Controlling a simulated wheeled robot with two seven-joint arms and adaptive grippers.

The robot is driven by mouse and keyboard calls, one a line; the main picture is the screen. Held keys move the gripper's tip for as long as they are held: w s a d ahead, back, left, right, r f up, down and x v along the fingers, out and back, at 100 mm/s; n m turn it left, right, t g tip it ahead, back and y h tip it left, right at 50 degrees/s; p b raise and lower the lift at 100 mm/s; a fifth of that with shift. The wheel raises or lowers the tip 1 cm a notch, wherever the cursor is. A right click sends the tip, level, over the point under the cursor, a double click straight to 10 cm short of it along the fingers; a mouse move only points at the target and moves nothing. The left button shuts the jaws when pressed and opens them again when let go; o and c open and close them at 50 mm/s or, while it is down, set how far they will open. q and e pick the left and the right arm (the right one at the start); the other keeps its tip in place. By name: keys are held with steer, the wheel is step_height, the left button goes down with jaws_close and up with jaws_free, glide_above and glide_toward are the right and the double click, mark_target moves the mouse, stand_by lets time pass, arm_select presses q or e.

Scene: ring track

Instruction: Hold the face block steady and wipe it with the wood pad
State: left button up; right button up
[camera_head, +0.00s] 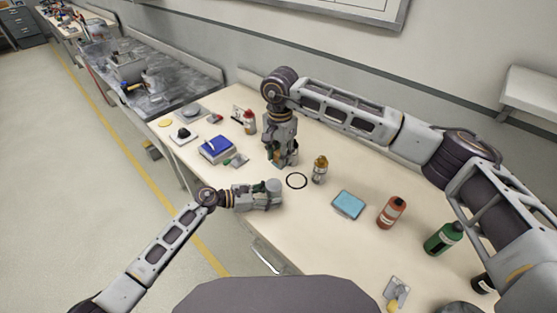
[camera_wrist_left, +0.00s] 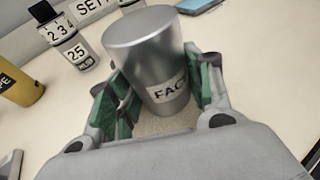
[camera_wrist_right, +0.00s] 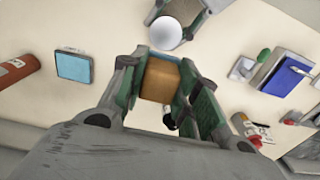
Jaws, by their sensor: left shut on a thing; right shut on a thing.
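The face block, a silver metal cylinder marked FACE (camera_wrist_left: 150,55), stands between the fingers of my left gripper (camera_wrist_left: 163,112). My left gripper is shut on it, low over the near side of the table; the block's round top also shows in the head view (camera_head: 273,185) and the right wrist view (camera_wrist_right: 166,33). The wood pad, a brown block (camera_wrist_right: 161,79), is held in my right gripper (camera_wrist_right: 164,92), which points down beyond the left one in the head view (camera_head: 282,158). In the right wrist view the pad appears just below the face block's top; whether they touch is unclear.
Further right are a blue pad (camera_head: 349,204), a red bottle (camera_head: 392,211) and a green bottle (camera_head: 443,238). A blue-topped box (camera_head: 216,148) lies left.

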arm_select(q)
steer(key=o, duration=0.9)
steer(key=shift+a, duration=0.15)
steer(key=v, duration=1)
steer(key=shift+s, duration=0.15)
steer(key=shift+v, duration=0.85)
steer(key=shift+r, duration=0.15)
